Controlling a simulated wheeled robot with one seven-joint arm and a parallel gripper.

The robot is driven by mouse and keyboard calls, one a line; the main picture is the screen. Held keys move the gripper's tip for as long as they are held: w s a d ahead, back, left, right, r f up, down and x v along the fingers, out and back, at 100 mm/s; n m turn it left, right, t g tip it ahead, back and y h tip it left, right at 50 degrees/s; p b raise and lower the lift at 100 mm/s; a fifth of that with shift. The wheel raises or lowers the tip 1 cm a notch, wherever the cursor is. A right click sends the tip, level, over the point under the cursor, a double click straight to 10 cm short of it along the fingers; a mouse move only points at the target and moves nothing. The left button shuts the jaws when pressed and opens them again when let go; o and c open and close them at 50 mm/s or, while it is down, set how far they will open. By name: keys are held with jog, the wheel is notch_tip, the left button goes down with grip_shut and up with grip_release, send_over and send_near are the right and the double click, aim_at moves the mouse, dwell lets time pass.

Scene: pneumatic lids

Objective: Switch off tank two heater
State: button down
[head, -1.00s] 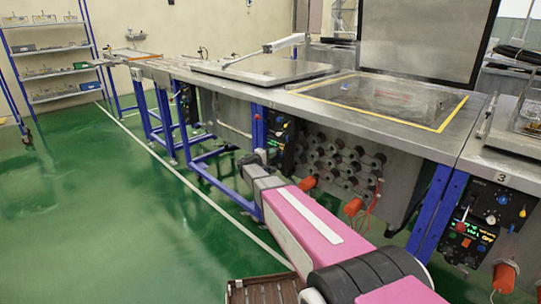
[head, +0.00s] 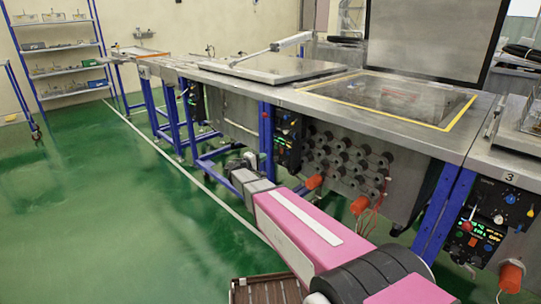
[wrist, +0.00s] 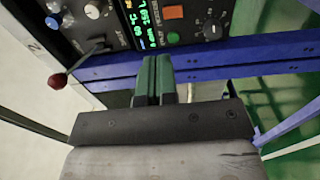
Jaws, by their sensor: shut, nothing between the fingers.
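The control panel (head: 288,138) hangs under the bench in the head view, just right of my gripper (head: 235,164). In the wrist view the panel (wrist: 190,20) fills the top, turned sideways, beside a mark that looks like a sideways 2 (wrist: 35,47).
A blue bench frame bar (wrist: 220,55) runs behind my fingertips in the wrist view. In the head view, another panel (head: 490,222) marked 3 stands at the right. Grey cylinders (head: 345,160) and orange caps (head: 360,205) sit under the bench. Green floor (head: 110,200) is open at the left.

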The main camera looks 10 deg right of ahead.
jog(key=shift+v, duration=1.55)
jog(key=shift+r, duration=0.1)
jog(key=shift+s, duration=0.1)
jog(key=s+d+f+m+g+y, duration=0.2)
jog(key=s+d+f+g+y, duration=0.15)
jog(key=s+d, duration=0.3)
jog(key=s+d+f+m+g+y, duration=0.2)
jog(key=s+d+f+g, duration=0.25)
jog(key=s, duration=0.35)
jog(key=s+a+f+m+g+y, duration=0.1)
jog(key=s+f+m+g+y, duration=0.1)
jog(key=s+y, duration=0.7)
jog(key=s+f+m, duration=0.1)
jog(key=s, duration=0.5)
jog(key=shift+s+a+f+g, duration=0.15)
jog(key=shift+s+a+g, duration=0.1)
jog(key=shift+s+g, duration=0.1)
